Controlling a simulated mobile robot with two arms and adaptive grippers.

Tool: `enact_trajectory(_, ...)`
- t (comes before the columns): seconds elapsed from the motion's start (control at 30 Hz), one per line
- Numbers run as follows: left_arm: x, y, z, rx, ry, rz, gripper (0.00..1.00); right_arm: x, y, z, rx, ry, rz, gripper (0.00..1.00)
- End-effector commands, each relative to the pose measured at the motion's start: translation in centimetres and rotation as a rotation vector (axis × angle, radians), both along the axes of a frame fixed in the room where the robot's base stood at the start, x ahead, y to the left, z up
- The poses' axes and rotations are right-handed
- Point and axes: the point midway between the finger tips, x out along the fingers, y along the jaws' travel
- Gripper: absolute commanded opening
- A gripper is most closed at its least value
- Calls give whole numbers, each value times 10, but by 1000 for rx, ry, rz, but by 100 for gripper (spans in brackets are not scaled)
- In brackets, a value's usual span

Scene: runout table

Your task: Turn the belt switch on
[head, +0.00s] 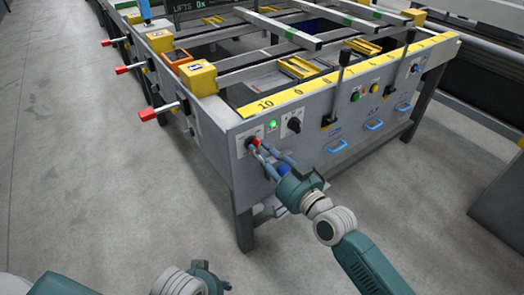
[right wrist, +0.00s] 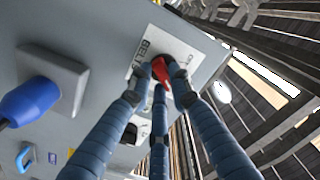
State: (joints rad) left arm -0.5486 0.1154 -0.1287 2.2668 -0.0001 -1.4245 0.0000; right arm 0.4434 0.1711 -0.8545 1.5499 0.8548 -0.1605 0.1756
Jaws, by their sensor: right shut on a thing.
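The belt switch is a small red handle (head: 254,143) on a pale plate at the left end of the table's grey front panel. In the right wrist view the red handle (right wrist: 161,70) sits slanted beside a plate lettered "BELT" (right wrist: 139,57). My right gripper (head: 256,149) is shut on the red handle, with its blue fingers around it; they also show in the right wrist view (right wrist: 158,82). The fingers partly hide the handle. Part of my left arm's end (head: 205,275) shows at the bottom left; its fingers cannot be made out.
A lit green lamp (head: 272,124) and a black rotary knob (head: 294,125) are near the switch. A blue plug (head: 284,170) sticks out just below my right fingers, also large in the right wrist view (right wrist: 32,103). Black levers (head: 340,80) and blue handles (head: 336,146) lie farther right.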

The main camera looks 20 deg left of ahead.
Motion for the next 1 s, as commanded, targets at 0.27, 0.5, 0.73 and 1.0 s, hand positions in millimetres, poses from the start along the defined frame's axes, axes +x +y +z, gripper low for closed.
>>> enact_trajectory(0.27, 0, 0, -2, 0, 1, 0, 40, -1, 0, -2, 91, 122, -1, 0)
enact_trajectory(0.5, 0, 0, -4, 0, 2, 0, 40, -1, 0, -2, 126, 167, -1, 0)
enact_trajectory(0.73, 0, 0, -6, 0, 5, 0, 40, -1, 0, -2, 134, 177, -1, 0)
enact_trajectory(1.0, 0, 0, -6, 0, 4, 0, 40, -1, 0, -2, 134, 177, -1, 25)
